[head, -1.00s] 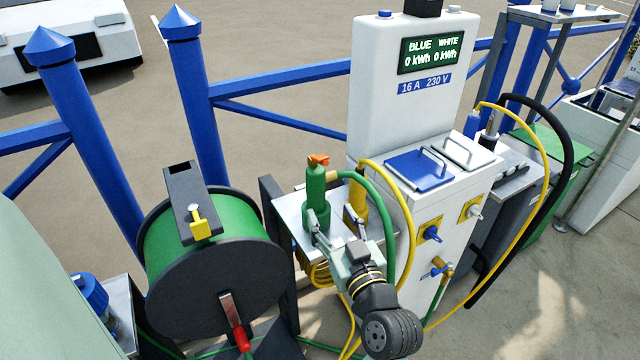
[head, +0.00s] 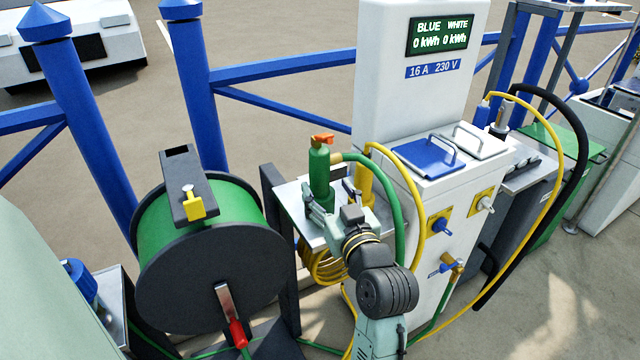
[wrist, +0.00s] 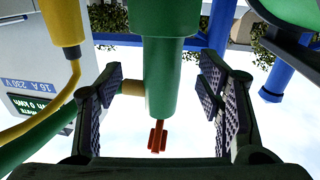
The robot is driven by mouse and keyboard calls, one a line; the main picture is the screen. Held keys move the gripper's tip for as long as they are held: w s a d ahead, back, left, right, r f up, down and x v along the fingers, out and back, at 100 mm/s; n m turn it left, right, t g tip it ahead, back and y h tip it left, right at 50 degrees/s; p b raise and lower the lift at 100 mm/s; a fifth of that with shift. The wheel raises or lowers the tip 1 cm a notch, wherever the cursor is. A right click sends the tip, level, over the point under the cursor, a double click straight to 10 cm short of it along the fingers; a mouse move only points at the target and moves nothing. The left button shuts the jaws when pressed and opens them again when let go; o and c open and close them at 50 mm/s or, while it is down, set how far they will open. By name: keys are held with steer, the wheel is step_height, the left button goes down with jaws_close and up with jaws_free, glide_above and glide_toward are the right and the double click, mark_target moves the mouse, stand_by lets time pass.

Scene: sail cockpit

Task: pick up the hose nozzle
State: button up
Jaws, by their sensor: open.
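The hose nozzle (head: 320,170) is a green cylinder with an orange tip on top and a green hose at its side. It stands upright on a small metal shelf (head: 291,215) beside the white pedestal. My gripper (head: 325,205) is at its near side, low on the body. In the wrist view, the green nozzle body (wrist: 165,70) lies between my two open padded fingers (wrist: 165,95), with visible gaps on both sides. Its orange tip (wrist: 158,137) shows below the body there. The exact depth of the fingers around it is hard to tell.
A yellow connector (head: 364,187) with a yellow cable stands close right of the nozzle; it also shows in the wrist view (wrist: 62,22). The white power pedestal (head: 405,215) is to the right. A green hose reel (head: 205,240) stands left. Blue railings (head: 280,72) run behind.

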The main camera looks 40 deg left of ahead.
mark_target(323, 186)
steer(key=x, duration=0.2)
steer(key=p+x, duration=0.1)
steer(key=shift+a+p, duration=0.3)
steer(key=shift+a, duration=0.2)
steer(key=shift+w+a+f, duration=0.15)
steer(key=shift+w+a, duration=0.2)
steer(key=shift+a, duration=0.1)
steer(key=shift+c, duration=0.3)
jaws_close()
